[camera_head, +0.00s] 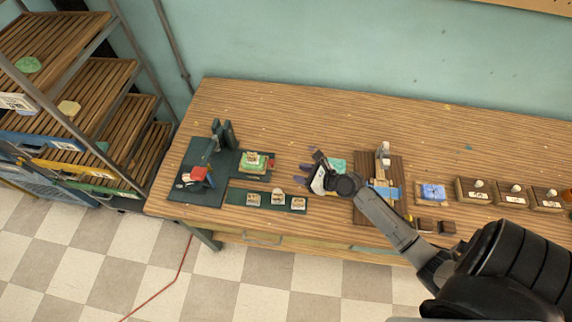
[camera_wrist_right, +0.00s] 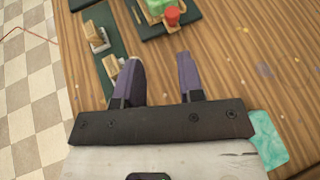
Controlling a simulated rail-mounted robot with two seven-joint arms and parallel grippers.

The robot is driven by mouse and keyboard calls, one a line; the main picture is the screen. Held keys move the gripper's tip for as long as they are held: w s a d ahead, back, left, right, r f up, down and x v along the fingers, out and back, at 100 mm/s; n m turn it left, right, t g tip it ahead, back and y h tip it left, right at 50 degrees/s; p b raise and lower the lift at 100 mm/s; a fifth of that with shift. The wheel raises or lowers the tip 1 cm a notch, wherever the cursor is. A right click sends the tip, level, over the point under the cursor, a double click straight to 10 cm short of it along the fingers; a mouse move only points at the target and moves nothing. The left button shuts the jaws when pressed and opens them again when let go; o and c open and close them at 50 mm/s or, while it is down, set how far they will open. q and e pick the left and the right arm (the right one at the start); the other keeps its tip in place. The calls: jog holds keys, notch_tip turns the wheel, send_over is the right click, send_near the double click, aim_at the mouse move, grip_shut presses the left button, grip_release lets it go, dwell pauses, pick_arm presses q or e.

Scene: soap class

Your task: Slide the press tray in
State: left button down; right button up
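The press tray (camera_head: 240,166) is a dark green plate at the left of the table, bearing a green block with a pale top. A red knob (camera_head: 271,163) sits at its right side, and it also shows in the right wrist view (camera_wrist_right: 172,16). The press (camera_head: 205,160), with dark green posts and a red part, stands on a dark base left of the tray. My right gripper (camera_head: 304,175) is to the right of the tray, apart from it. In the right wrist view its purple fingers (camera_wrist_right: 160,60) are spread with nothing between them. My left gripper is out of view.
A narrow green strip (camera_head: 230,197) with several small stamps lies in front of the tray. A teal slab (camera_head: 338,164) lies beside my right gripper. A wooden board (camera_head: 365,213) with a bottle, then several small boxes, stand to the right. The table behind is mostly clear.

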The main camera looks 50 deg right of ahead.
aim_at(271, 162)
jog(key=shift+w+d+f+m, duration=0.3)
jog(key=shift+d+f+m, duration=0.1)
jog(key=shift+d+m, duration=0.3)
jog(key=b+x, duration=0.3)
jog(key=x, duration=1)
jog(key=shift+w+d+r, duration=0.1)
jog(key=shift+w, duration=0.1)
grip_shut()
